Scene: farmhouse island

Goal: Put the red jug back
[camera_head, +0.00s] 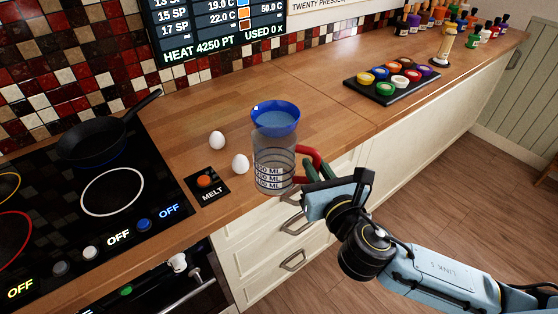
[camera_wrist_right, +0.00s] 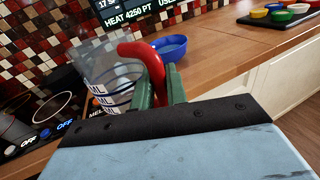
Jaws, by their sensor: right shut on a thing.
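The jug (camera_head: 274,167) is clear with dark measuring lines, ML markings and a red handle (camera_head: 310,157). It looks upright at the counter's front edge; I cannot tell whether its base touches the wood. My right gripper (camera_head: 308,172) is shut on the red handle from the right side. In the right wrist view the green fingers (camera_wrist_right: 158,88) stand either side of the handle (camera_wrist_right: 143,60), and the jug's clear body (camera_wrist_right: 103,72) is left of them. My left gripper is not in view.
A blue bowl (camera_head: 276,120) is just behind the jug. Two eggs (camera_head: 240,164) and a MELT button (camera_head: 205,182) lie left. A hob with a black pan (camera_head: 93,138) is further left. A black tray (camera_head: 365,90) of coloured pots stands back right. Mid-counter is clear.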

